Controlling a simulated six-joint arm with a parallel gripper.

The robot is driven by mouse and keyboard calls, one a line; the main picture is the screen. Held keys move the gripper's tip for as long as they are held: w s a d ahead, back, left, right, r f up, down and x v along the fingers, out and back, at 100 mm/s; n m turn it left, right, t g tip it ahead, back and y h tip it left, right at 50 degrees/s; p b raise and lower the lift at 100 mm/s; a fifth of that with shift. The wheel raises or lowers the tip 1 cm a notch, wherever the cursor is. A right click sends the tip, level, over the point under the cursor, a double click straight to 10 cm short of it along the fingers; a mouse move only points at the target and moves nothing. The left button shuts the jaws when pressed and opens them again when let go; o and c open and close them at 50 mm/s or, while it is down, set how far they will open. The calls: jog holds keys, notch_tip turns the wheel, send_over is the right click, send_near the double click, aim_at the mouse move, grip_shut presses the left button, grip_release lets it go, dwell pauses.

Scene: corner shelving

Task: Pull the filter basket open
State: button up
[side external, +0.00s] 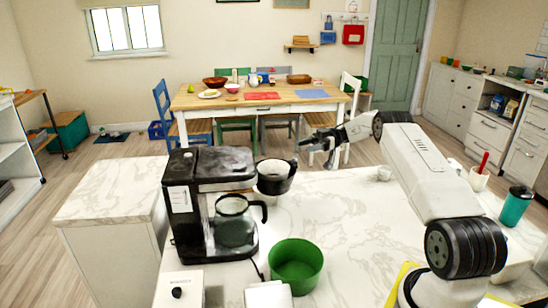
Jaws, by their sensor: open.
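A black coffee maker (182,215) stands on the white marble counter. Its filter basket (275,185), black with a pale inside, sticks out to the right of the machine's upper body, with its open top showing. A glass carafe (234,222) with a black handle sits in the machine below. My gripper (308,147) is open and empty, up and to the right of the basket's black handle tab. It looks close to the tab but apart from it; the exact depth gap is hard to tell.
A green bowl (295,263) stands in front of the coffee maker. A small white cup (384,173), a white pot with a red utensil (479,179) and a teal tumbler (516,207) stand to the right. The counter's middle is clear.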

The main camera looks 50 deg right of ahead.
jog(key=shift+r, duration=0.25)
grip_shut()
jog(key=s+a+f+n+t+h, duration=0.3)
jog(key=s+t+h, duration=0.2)
jog(key=s+h, duration=0.2)
jog(key=s+a+f+n+t+h, duration=0.3)
jog(key=s+f+t+h, duration=0.1)
jog(key=s+h, duration=0.3)
jog(key=shift+s+a+t, duration=0.35)
jog(key=shift+a+t, duration=0.05)
jog(key=shift+t, duration=0.5)
